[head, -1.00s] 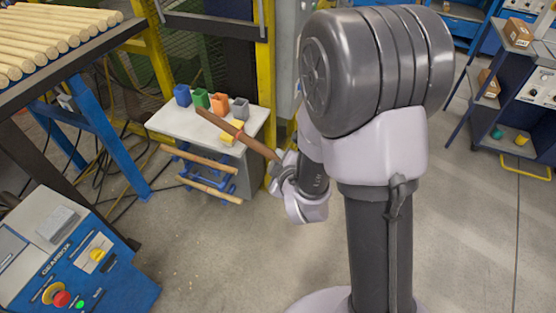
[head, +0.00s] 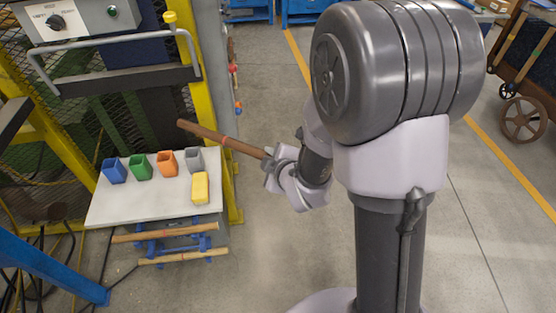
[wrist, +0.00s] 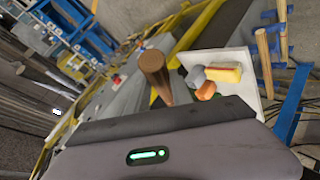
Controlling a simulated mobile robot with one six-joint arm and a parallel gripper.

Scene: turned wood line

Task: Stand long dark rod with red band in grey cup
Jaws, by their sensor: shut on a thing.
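The long dark rod (head: 207,134) with a red band is held in my gripper (head: 270,165), which is shut on its right end in the head view. The rod points left and slightly up in the picture, in the air beside the table. In the wrist view the rod (wrist: 154,70) shows end-on, pointing away from the camera; the fingertips are not clear there. The grey cup (head: 193,160) stands on the white table (head: 130,208), at the right end of a row of cups. It also shows in the wrist view (wrist: 195,76).
Blue (head: 115,170), green (head: 141,166) and orange (head: 167,161) cups stand left of the grey cup. A yellow block (head: 200,187) lies in front of it. Two lighter rods (head: 165,233) rest on blue holders at the table's front. A yellow post (head: 212,100) stands behind.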

